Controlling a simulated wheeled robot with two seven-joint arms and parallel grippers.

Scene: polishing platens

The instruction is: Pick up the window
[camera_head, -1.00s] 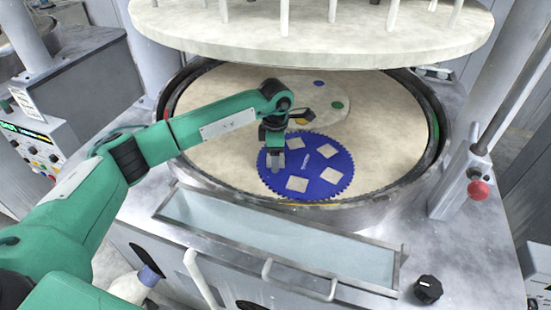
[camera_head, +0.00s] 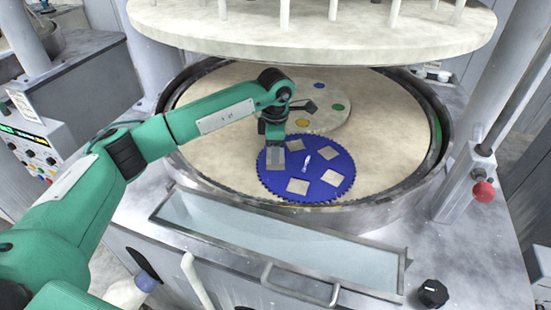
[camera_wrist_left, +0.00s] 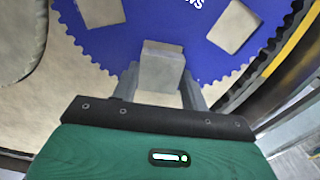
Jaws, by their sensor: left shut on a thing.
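The window is a small grey square plate (camera_head: 275,160) at the left edge of the blue toothed carrier (camera_head: 312,168). My left gripper (camera_head: 274,146) is above it, pointing down and shut on it. In the left wrist view the plate (camera_wrist_left: 161,68) sits between the two fingers of my gripper (camera_wrist_left: 160,80), over the carrier's toothed edge (camera_wrist_left: 105,50). I cannot tell exactly how high it is above the carrier. The carrier has several other square pale openings or pieces. My right gripper is not in view.
The carrier lies on a round beige platen (camera_head: 390,140) inside a raised metal rim. A pale disc with coloured spots (camera_head: 330,110) lies behind it. A large upper plate (camera_head: 310,38) hangs above. A shallow water trough (camera_head: 270,245) runs along the front.

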